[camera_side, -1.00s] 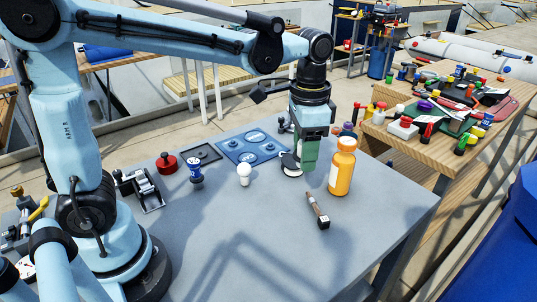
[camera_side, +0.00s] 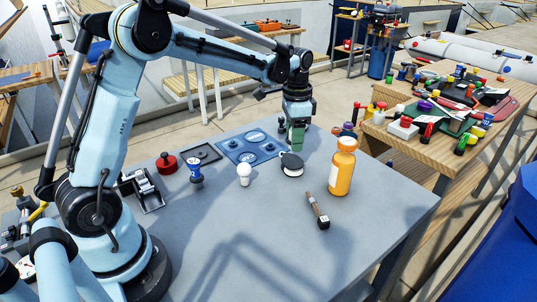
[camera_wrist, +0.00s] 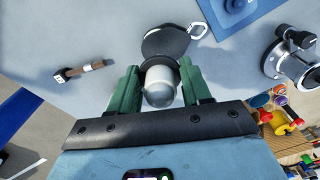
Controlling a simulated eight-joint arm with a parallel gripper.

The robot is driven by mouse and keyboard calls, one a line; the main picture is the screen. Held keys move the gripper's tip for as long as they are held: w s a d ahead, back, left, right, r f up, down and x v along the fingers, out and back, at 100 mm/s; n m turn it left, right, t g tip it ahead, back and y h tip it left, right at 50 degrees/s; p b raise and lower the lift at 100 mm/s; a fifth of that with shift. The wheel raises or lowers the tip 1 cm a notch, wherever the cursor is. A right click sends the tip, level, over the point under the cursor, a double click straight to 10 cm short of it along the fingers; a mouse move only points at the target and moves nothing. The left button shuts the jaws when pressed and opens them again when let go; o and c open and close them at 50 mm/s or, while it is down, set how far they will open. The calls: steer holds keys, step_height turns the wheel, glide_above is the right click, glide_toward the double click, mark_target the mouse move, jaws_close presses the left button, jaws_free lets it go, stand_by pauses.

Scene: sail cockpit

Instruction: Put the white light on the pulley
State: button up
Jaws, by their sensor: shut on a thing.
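My gripper (camera_side: 297,137) is at the far side of the grey table, just behind the pulley. In the wrist view my gripper's (camera_wrist: 160,88) green fingers are shut on a small white light (camera_wrist: 160,84) with a greyish dome. In the side view the light is not visible at the fingers. The pulley (camera_side: 292,165), a round black and white piece, lies on the table. In the wrist view the pulley (camera_wrist: 165,42) is dark with a metal ring and sits just beyond the light. I cannot tell whether they touch.
The table's front is clear.

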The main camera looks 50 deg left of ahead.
mark_target(291, 160)
steer(key=shift+w+a+f, duration=0.2)
steer(key=shift+a+f, duration=0.25)
steer(key=shift+a, duration=0.1)
steer(key=shift+f, duration=1.9)
steer(key=shift+f, duration=0.2)
steer(key=o, duration=1.1)
steer(key=shift+c, duration=0.2)
steer(key=shift+r, duration=0.15)
